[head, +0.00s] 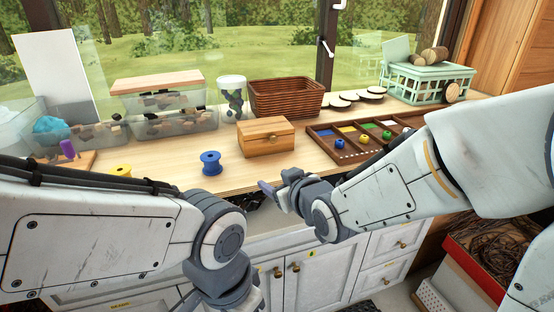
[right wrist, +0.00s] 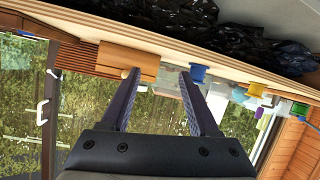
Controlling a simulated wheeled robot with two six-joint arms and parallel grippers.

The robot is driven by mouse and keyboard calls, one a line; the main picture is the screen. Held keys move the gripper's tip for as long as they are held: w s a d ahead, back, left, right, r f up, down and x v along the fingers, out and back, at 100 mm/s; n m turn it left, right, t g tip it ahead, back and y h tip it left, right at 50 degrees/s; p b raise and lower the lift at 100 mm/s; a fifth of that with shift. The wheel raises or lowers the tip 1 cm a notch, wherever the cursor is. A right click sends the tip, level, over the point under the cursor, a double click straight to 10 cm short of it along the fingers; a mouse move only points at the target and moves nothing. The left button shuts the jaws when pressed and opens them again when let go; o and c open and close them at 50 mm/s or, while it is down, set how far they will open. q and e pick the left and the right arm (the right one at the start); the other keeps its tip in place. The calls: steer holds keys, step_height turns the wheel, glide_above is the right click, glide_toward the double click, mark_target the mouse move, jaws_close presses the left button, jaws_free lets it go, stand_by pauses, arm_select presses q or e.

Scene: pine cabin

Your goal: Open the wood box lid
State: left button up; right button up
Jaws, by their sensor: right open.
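The wood box (head: 265,137) stands on the counter in the middle of the head view, its lid down and a small knob on its front. In the right wrist view the box (right wrist: 130,60) appears upside down, beyond the finger tips and near the left one. My right gripper (head: 266,188) is in front of the counter edge, below and apart from the box. In the right wrist view its two fingers (right wrist: 158,76) are spread with nothing between them. My left arm comes in from the left and bends down; its fingers are out of the picture.
A blue spool (head: 211,163) stands left of the box. A divided tray (head: 345,150) lies close on its right, and a wicker basket (head: 286,96) stands behind it. Clear bins (head: 175,124) are at the left, a green crate (head: 428,78) at the back right.

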mark_target(273, 139)
steer(key=w+t, duration=0.1)
steer(key=w, duration=0.3)
steer(key=w+r+t, duration=0.1)
steer(key=w+t, duration=0.1)
steer(key=w, duration=0.3)
steer(key=w+t+b, duration=0.1)
steer(key=w+t, duration=0.1)
steer(key=w, duration=0.3)
steer(key=shift+r, duration=0.4)
arm_select(q)
step_height(273, 139, down, 3)
steer(key=shift+f, duration=0.1)
arm_select(e)
steer(key=shift+c, duration=0.3)
jaws_close()
steer(key=shift+s+a, duration=0.1)
steer(key=shift+a, duration=0.05)
